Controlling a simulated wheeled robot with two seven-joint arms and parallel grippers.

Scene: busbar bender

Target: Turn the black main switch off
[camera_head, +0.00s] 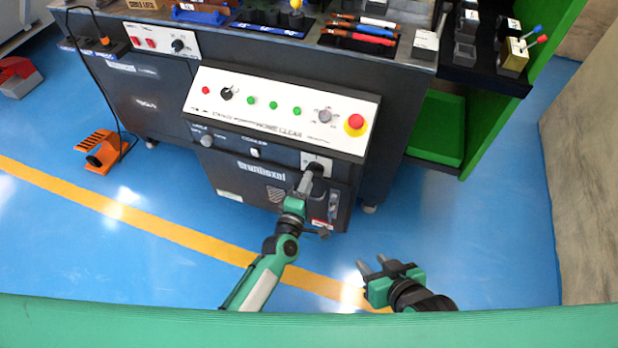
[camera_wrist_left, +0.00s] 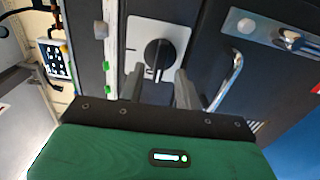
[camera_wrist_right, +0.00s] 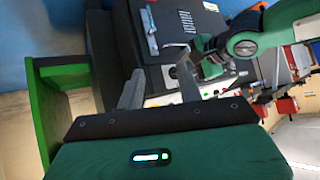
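The black main switch (camera_head: 317,168) is a round knob on a pale plate, low on the front of the dark machine cabinet. In the left wrist view the switch (camera_wrist_left: 158,54) shows whole, with its grip bar roughly upright in the picture. My left gripper (camera_head: 306,180) is at the switch. Its two fingers (camera_wrist_left: 160,78) are apart, one to each side of the knob, with gaps visible; whether the tips reach around it I cannot tell. My right gripper (camera_head: 373,266) is open and empty, away from the cabinet; its spread fingers also show in the right wrist view (camera_wrist_right: 160,85).
A sloped white control panel (camera_head: 281,111) with buttons and a red emergency stop (camera_head: 355,124) sits above the switch. A metal handle (camera_wrist_left: 228,80) is beside the switch plate. A green shelf (camera_head: 437,130) stands to the right. An orange foot pedal (camera_head: 100,152) lies left. The floor before the cabinet is clear.

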